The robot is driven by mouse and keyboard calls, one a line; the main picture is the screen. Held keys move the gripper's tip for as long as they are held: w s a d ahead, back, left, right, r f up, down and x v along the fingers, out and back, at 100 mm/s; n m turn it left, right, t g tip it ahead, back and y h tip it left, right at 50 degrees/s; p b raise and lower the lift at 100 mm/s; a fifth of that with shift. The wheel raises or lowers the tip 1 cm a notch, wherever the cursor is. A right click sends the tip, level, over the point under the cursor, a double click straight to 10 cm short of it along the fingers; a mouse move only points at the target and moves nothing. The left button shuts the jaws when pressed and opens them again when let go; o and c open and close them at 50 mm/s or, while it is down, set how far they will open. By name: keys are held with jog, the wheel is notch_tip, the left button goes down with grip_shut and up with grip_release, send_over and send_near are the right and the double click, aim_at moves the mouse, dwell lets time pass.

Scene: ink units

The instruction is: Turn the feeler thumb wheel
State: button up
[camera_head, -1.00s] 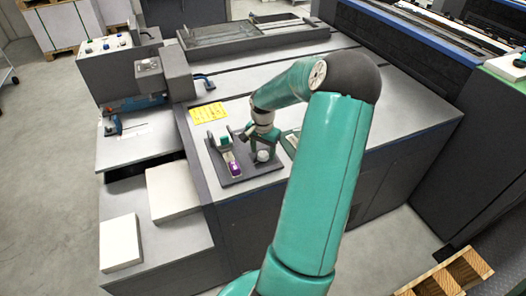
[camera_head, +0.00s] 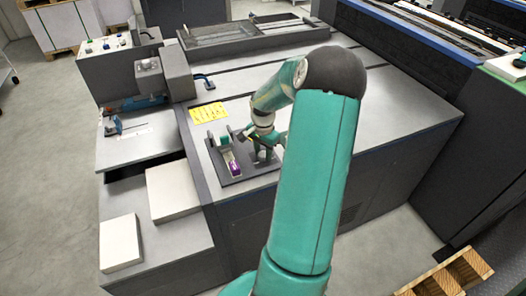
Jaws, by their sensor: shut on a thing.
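My gripper (camera_head: 259,157) is at the right part of a small dark grey plate (camera_head: 232,177) on the grey machine top. It is shut at the spot of a small pale round knob, taken to be the feeler thumb wheel, and it now covers that knob. The fingertips are small and dark here, so the exact grip is hard to see. To the left on the same plate is a small unit with a purple part (camera_head: 234,168) and a teal part (camera_head: 224,140), apart from my gripper.
A yellow label (camera_head: 208,112) lies behind the plate. White paper stacks (camera_head: 121,242) and (camera_head: 172,190) stand on the lower ledge at left. A blue-handled tool (camera_head: 115,126) is at the left shelf. The machine top behind the plate is mostly clear.

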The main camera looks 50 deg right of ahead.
aim_at(263, 154)
jog(key=shift+m, duration=1.3)
jog(key=o, duration=1)
notch_tip(263, 154, up, 14)
